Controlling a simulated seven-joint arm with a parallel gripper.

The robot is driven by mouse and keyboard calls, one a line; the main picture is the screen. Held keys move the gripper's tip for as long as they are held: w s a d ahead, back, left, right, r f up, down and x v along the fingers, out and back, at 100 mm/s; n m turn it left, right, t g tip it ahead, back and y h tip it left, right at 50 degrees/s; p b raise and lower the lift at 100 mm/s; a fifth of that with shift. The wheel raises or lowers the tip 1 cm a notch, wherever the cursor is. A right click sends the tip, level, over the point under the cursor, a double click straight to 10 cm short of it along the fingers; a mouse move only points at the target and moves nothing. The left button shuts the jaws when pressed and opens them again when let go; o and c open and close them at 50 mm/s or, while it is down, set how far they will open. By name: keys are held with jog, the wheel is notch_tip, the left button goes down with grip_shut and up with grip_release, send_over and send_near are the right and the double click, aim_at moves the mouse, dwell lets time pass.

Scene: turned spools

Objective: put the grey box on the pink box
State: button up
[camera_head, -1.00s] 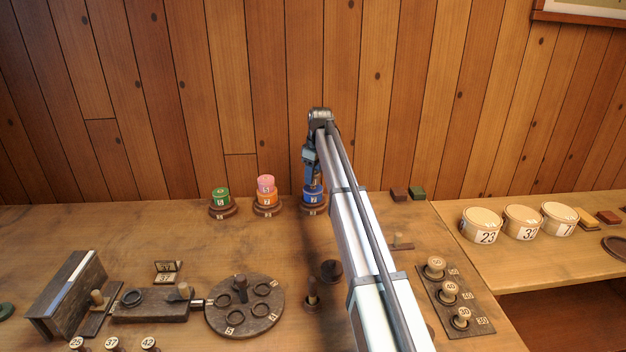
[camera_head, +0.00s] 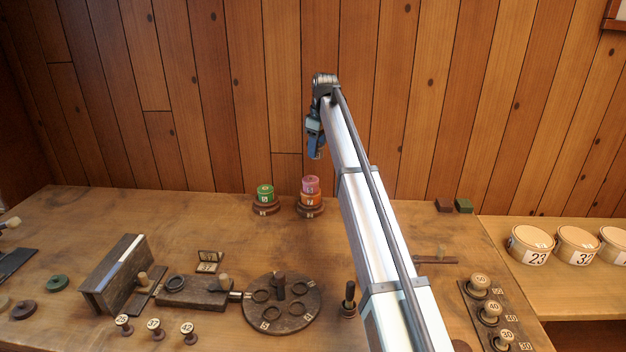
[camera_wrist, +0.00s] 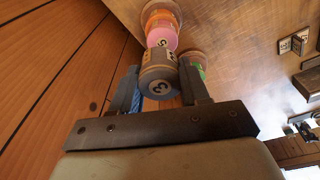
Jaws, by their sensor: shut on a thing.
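The grey box (camera_wrist: 158,70) is a round drum with a dark-marked label and a 3 on its near end. My gripper (camera_wrist: 159,80) is shut on it, one finger on each side. In the head view my gripper (camera_head: 315,150) is raised above the pink box, and the grey box cannot be made out there. The pink box (camera_head: 311,184) sits on an orange box (camera_head: 310,199) on a dark round stand. In the wrist view the pink box (camera_wrist: 161,38) shows just beyond the grey box, which partly covers it; any gap is unclear.
A green box (camera_head: 265,192) stands on its own base left of the pink stack. The plank wall rises close behind. My arm hides the table right of the stack. A round board with rings (camera_head: 283,303) lies nearer.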

jog(key=w+a+r, duration=0.1)
jog(key=a+r, duration=0.1)
jog(key=m, duration=0.2)
send_near(309, 179)
jog(key=shift+w+a+f, duration=0.1)
jog(key=shift+w+f, duration=0.05)
jog(key=shift+f, duration=0.8)
jog(key=shift+w+a+f, duration=0.1)
jog(key=shift+a+f, duration=0.05)
jog(key=shift+f, duration=0.85)
jog(key=shift+w+a+f, duration=0.1)
jog(key=shift+w+f, duration=0.05)
jog(key=shift+f, duration=0.8)
jog(key=shift+f, duration=0.1)
jog(key=o, duration=1)
jog(key=shift+o, duration=0.2)
jog(key=r, duration=0.4)
jog(key=d+r, duration=0.1)
jog(key=r, duration=0.7)
jog(key=shift+s+d+r, duration=0.1)
jog(key=shift+s+d, duration=0.05)
jog(key=shift+s, duration=0.25)
